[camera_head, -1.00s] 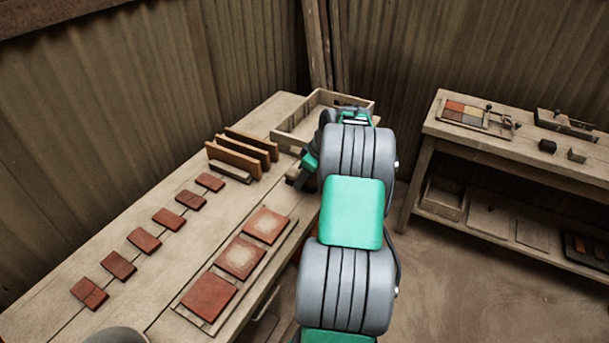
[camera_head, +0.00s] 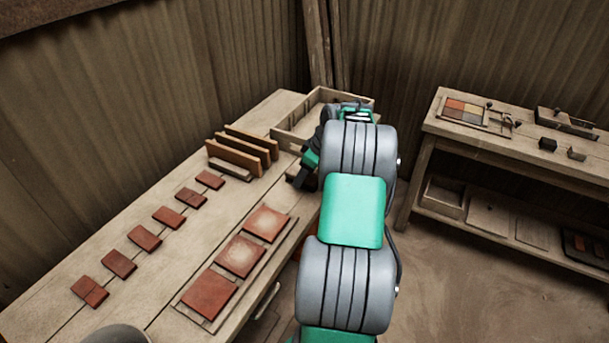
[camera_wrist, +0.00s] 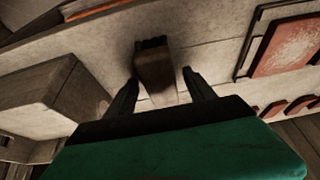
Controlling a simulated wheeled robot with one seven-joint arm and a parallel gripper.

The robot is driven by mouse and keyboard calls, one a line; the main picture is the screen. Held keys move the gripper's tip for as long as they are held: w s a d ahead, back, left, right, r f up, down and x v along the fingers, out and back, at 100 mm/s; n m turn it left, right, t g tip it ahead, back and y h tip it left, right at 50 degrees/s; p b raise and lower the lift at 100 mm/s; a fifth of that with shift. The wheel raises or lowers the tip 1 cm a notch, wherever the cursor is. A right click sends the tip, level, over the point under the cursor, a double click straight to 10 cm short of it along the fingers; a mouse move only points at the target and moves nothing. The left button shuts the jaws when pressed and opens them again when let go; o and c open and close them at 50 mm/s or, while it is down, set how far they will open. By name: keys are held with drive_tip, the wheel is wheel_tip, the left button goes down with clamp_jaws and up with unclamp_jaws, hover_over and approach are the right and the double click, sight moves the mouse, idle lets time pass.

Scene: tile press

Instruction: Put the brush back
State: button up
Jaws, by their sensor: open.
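The brush (camera_wrist: 155,72) lies on the workbench (camera_wrist: 215,45) in the wrist view, a brown block with dark bristles at its far end. My gripper (camera_wrist: 160,82) is open, with one finger on each side of the brush's near part. I cannot tell whether either finger touches it. In the head view my gripper (camera_head: 301,176) is low over the bench's right edge, partly hidden by my arm, and the brush cannot be made out clearly.
An open wooden box (camera_head: 291,139) stands just behind my gripper. Upright boards (camera_head: 240,155) are to the left. Several small tiles (camera_head: 144,238) and a board with three larger tiles (camera_head: 204,325) lie nearer. A second bench (camera_head: 480,143) stands right, across open floor.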

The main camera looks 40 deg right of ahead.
drive_tip(key=v, duration=1.1)
drive_tip(key=w+a+r+m, duration=0.1)
drive_tip(key=a+r, duration=0.1)
drive_tip(key=a, duration=0.9)
drive_tip(key=w+a+r, duration=0.1)
drive_tip(key=a+r, duration=0.2)
drive_tip(key=a, duration=0.7)
drive_tip(key=s+a+f+m+g+h, duration=0.1)
drive_tip(key=s+a+f, duration=0.4)
drive_tip(key=s+a, duration=1)
drive_tip(key=shift+a+m+h, duration=0.3)
drive_tip(key=shift+a+m, duration=0.45)
drive_tip(key=shift+m, duration=0.15)
